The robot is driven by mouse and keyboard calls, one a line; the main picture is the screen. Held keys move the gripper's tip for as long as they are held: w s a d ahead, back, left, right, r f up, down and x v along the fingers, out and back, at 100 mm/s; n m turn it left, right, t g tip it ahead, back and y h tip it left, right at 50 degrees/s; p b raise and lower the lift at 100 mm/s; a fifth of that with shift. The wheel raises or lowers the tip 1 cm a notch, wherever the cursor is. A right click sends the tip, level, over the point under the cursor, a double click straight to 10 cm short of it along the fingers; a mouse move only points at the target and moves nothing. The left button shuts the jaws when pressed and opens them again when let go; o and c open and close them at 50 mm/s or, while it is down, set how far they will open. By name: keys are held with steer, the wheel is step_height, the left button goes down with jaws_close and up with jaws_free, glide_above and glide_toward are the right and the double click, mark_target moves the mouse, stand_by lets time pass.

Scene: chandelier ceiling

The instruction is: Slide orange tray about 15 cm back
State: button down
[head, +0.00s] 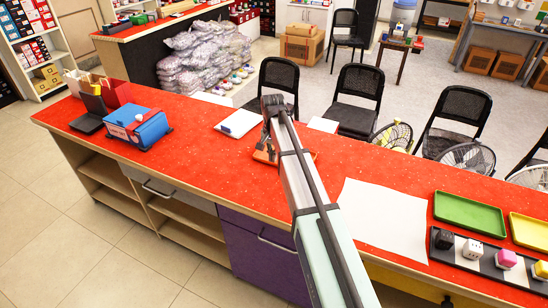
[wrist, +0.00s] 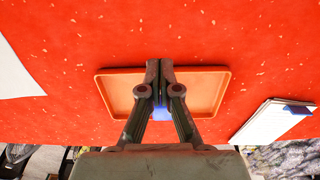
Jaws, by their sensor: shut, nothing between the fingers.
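The orange tray (head: 262,157) lies on the red counter (head: 205,160), mostly hidden behind my arm in the head view. The wrist view shows the shallow, rectangular tray (wrist: 206,90) almost whole. My gripper (wrist: 159,63) is shut and empty, pointing down. Its fingertips overlap the tray's upper rim in the wrist view, the side towards me. I cannot tell whether they touch the rim or the counter. A small blue patch (wrist: 161,113) shows between the fingers; I cannot tell what it is.
A white pad (head: 240,123) lies left of the tray; a large white sheet (head: 383,218) lies to its right. A blue box (head: 138,128) stands farther left. A green tray (head: 470,213) is at the right. Black chairs (head: 357,98) stand beyond the counter's far edge.

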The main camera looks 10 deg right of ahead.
mark_target(277, 165)
step_height(277, 165, down, 8)
steer(key=p, duration=0.2)
steer(key=shift+f+p, duration=0.15)
steer(key=shift+p, duration=0.15)
steer(key=w+d, duration=0.1)
steer(key=w+p, duration=0.1)
steer(key=shift+w+d+p, duration=0.3)
steer(key=shift+w+d, duration=0.05)
steer(key=shift+d, duration=0.05)
steer(key=shift+w+d+f, duration=0.15)
steer(key=shift+w+d, duration=0.05)
steer(key=shift+w, duration=0.1)
steer(key=shift+w+d, duration=0.25)
steer(key=shift+w, duration=0.15)
steer(key=w+d+b, duration=0.1)
steer(key=w+d, duration=0.1)
steer(key=w, duration=0.1)
steer(key=w+d+b, duration=0.1)
steer(key=w+d, duration=0.2)
steer(key=w, duration=0.1)
steer(key=w+d+b, duration=0.1)
steer(key=w+d, duration=0.1)
steer(key=w, duration=0.2)
steer(key=shift+w+d, duration=0.2)
steer(key=shift+d, duration=0.2)
steer(key=shift+s, duration=0.1)
